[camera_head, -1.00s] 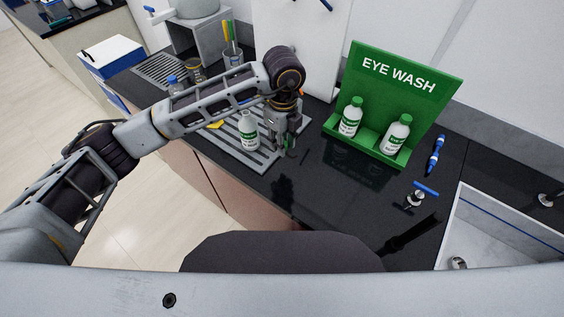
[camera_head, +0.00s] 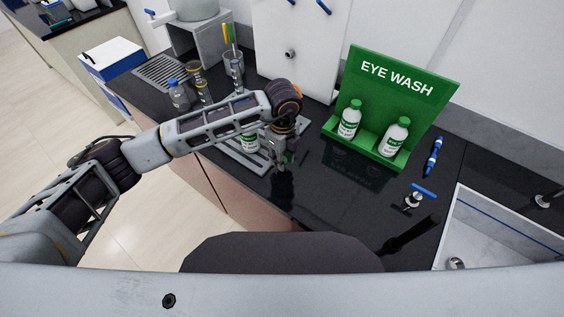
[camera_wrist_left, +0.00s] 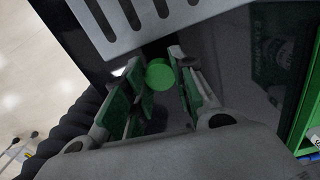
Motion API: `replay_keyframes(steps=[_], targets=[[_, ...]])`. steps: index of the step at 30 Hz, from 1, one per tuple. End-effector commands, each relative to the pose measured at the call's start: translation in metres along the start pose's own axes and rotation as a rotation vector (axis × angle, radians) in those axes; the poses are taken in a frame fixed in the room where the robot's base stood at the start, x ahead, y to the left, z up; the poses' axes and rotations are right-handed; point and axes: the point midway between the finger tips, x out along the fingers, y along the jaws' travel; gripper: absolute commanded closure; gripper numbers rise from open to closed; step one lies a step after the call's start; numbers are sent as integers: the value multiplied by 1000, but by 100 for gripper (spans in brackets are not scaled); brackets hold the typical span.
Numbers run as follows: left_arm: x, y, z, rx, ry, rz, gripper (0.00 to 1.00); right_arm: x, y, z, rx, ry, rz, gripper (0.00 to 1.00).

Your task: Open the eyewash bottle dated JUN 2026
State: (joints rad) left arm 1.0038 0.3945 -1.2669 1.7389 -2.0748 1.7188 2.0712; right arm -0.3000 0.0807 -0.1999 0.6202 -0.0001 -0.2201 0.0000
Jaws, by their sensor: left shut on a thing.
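My left gripper (camera_head: 283,164) is low over the black counter, just right of the slotted grey tray (camera_head: 240,160). In the left wrist view its fingers (camera_wrist_left: 158,82) are shut on a round green cap (camera_wrist_left: 159,74). A white bottle with a green label (camera_head: 249,142) stands on the tray, left of the gripper. My left forearm hides its top. Two white bottles with green caps, one on the left (camera_head: 349,122) and one on the right (camera_head: 395,138), stand in the green EYE WASH holder (camera_head: 405,80). No date is readable. My right gripper is not in view.
A bottle with a blue cap (camera_head: 177,95) and a cup with pens (camera_head: 234,62) stand at the back left. A blue pen-like item (camera_head: 434,157) and a blue-handled tap (camera_head: 418,194) are near the sink (camera_head: 485,225).

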Motion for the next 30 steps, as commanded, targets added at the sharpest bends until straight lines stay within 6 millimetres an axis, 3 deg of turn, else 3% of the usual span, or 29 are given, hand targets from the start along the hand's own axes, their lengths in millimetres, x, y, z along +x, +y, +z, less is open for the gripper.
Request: replay_keyframes(steps=[9, 23, 24, 29, 30], targets=[[29, 0, 0, -1, 1, 1, 100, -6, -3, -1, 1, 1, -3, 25], [34, 0, 0, 0, 0, 0, 100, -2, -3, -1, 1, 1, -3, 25], [34, 0, 0, 0, 0, 0, 73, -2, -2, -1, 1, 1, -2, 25], [33, 0, 0, 0, 0, 0, 52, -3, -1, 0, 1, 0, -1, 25], [33, 0, 0, 0, 0, 0, 52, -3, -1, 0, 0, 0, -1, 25]])
